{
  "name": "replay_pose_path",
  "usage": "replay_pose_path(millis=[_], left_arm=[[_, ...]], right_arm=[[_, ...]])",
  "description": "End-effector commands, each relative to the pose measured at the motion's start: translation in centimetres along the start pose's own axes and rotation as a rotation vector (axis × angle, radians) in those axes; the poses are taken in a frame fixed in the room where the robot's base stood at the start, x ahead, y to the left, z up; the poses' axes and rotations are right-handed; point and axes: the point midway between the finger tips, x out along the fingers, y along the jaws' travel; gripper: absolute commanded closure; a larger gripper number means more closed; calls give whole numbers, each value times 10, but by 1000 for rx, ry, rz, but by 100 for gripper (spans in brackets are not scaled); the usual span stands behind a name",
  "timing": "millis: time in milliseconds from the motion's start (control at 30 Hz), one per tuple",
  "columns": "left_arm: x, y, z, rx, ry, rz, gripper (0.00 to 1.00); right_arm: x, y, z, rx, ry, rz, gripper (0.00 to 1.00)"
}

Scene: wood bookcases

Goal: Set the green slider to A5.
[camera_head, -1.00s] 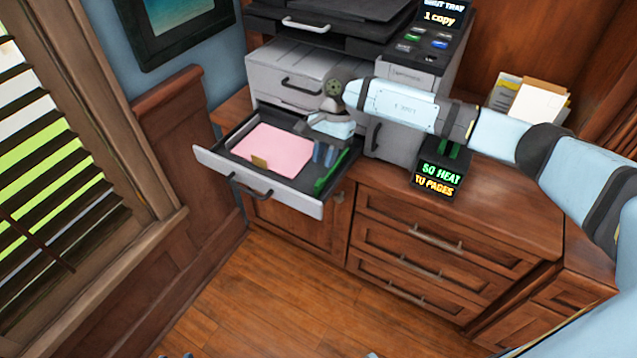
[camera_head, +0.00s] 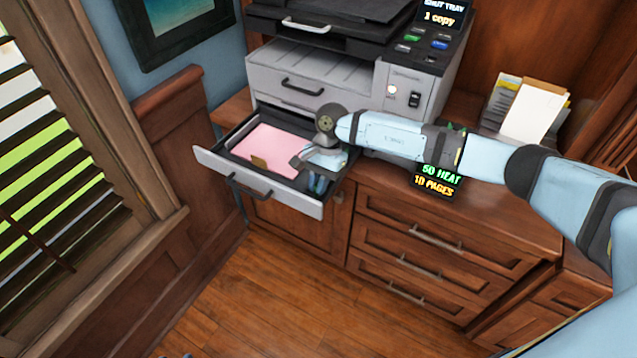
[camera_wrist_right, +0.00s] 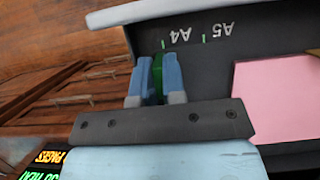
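The green slider (camera_wrist_right: 158,72) is in the open paper tray (camera_head: 209,163), beside the A4 mark (camera_wrist_right: 178,37) in the right wrist view. The A5 mark (camera_wrist_right: 221,30) is to the right of A4 there. My right gripper (camera_head: 318,184) is down in the tray's front right corner. In the right wrist view its two blue fingers (camera_wrist_right: 158,75) stand close on either side of the slider's green part. I cannot tell whether they press on it. In the head view my right gripper and wrist hide the slider. My left gripper is not in view.
Pink paper (camera_head: 268,148) lies in the tray to the left of my right gripper. The printer (camera_head: 310,75) stands behind, with a closed upper drawer. A small display (camera_head: 438,182) is partly behind my right arm. The wooden cabinet (camera_head: 430,240) is below.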

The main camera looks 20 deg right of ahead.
Motion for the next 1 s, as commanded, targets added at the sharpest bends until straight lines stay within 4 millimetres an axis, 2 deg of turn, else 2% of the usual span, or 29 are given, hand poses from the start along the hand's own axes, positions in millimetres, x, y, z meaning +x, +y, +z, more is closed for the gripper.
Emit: replay_pose_path(millis=[167, 367, 500, 633, 767, 800, 833, 1000], left_arm=[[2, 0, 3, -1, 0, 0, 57], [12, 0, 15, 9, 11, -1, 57], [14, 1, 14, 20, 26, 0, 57], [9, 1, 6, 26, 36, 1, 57], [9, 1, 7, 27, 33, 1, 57], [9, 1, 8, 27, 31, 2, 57], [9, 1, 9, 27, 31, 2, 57], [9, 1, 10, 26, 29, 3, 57]], right_arm=[[1, -3, -1, 0, 0, -1, 100], [5, -27, -2, -2, 1, -3, 100], [3, -43, -1, -1, 0, -1, 100], [0, -44, 0, 1, 0, 0, 100], [0, -44, 0, 0, 0, 1, 100], [0, -44, 0, 0, 0, 1, 85], [0, -44, 0, 0, 0, 1, 79], [0, -43, 0, 0, 0, 0, 79]])
